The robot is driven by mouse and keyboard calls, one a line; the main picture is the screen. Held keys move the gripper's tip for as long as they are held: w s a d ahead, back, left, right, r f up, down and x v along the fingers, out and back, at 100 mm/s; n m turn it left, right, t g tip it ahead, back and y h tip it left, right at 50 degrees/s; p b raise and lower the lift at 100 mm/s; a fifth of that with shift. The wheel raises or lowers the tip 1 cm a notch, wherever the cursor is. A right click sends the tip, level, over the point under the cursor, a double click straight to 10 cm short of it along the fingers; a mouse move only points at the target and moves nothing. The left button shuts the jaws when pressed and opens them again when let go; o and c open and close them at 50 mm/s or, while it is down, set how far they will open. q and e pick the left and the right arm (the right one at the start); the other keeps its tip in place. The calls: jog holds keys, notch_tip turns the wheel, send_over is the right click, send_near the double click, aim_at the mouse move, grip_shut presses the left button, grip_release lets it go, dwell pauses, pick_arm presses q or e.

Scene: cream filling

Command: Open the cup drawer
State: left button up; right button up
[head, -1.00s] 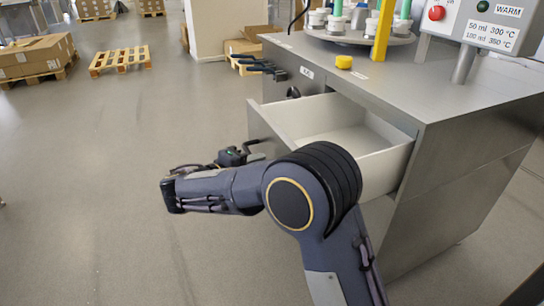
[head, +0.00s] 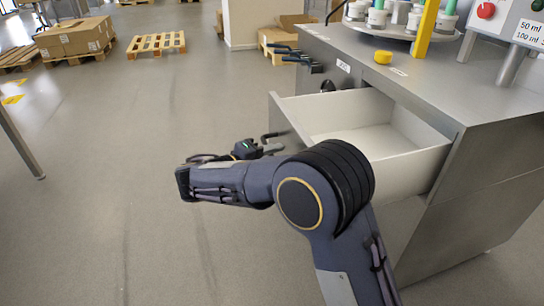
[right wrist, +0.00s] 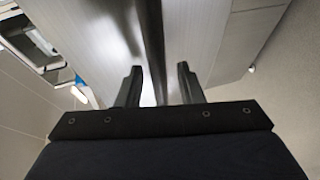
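The drawer (head: 400,168) stands pulled out of the grey cabinet, showing white inner walls and a bare floor where visible. My right arm crosses in front and hides part of its front. My right gripper (head: 262,148) is at the drawer's front, beside the handle (head: 270,137). In the right wrist view its two fingers (right wrist: 159,85) are apart, with a dark bar (right wrist: 156,45), seemingly the handle, running between them. I see a gap beside the bar, so the fingers do not look clamped. My left gripper is not in view.
The cabinet top (head: 440,85) carries a yellow knob (head: 383,57), a yellow post (head: 424,30) and a round carrier with green-topped parts. Dark prongs (head: 298,58) stick out from the cabinet's far side. Pallets with boxes (head: 75,38) stand far back left.

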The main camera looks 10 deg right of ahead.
jog(key=p+v, duration=0.2)
jog(key=v, duration=0.5)
jog(key=shift+s+a, duration=0.25)
jog(key=shift+a, duration=0.1)
